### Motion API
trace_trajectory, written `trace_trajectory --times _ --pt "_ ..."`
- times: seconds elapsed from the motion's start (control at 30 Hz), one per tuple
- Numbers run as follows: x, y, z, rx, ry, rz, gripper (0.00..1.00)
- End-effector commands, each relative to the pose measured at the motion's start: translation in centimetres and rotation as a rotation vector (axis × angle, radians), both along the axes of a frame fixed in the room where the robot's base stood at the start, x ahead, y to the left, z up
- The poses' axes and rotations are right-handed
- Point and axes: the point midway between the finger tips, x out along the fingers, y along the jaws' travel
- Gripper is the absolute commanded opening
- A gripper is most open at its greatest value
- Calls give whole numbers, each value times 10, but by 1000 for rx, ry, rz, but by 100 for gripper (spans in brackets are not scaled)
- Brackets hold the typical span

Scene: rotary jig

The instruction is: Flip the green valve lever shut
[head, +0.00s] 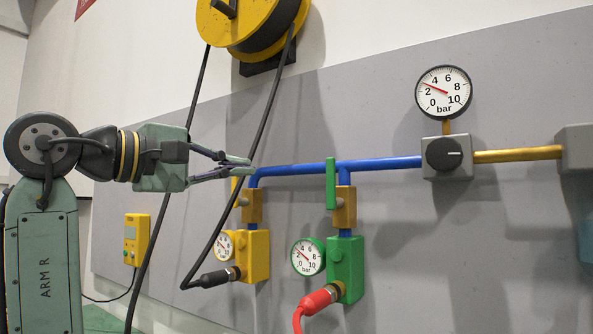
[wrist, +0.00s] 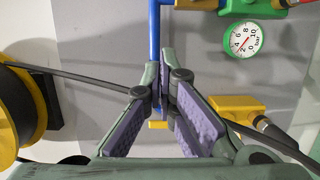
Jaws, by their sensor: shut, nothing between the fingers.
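The green lever (head: 331,183) stands upright on the brass valve (head: 345,206) of the green branch, in line with the pipe going down. A green block (head: 346,268) with a green-rimmed gauge (head: 308,257) sits below it. My gripper (head: 249,166) is left of the green lever and apart from it, near the top of the yellow branch. In the wrist view my gripper (wrist: 165,85) has its fingertips together with nothing between them. The green-rimmed gauge also shows there (wrist: 243,39) at the upper right. I cannot make out the green lever clearly in that view.
A yellow lever (head: 237,187) is partly hidden behind my fingers, above a yellow block (head: 255,256). A blue pipe (head: 385,163) runs across to a black knob (head: 444,154) under a large gauge (head: 444,92). A black cable (head: 260,140) hangs from the yellow reel (head: 222,30) near my fingers.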

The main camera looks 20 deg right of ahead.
Motion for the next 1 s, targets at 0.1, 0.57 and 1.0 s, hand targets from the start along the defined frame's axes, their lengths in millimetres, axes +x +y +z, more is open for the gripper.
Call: trace_trajectory --times 0.1,0.57,1.0 --pt "0 0 0 -1 -1 1 0" --pt "23 -51 2 1 -2 1 0" --pt "17 -110 1 0 -7 4 0"
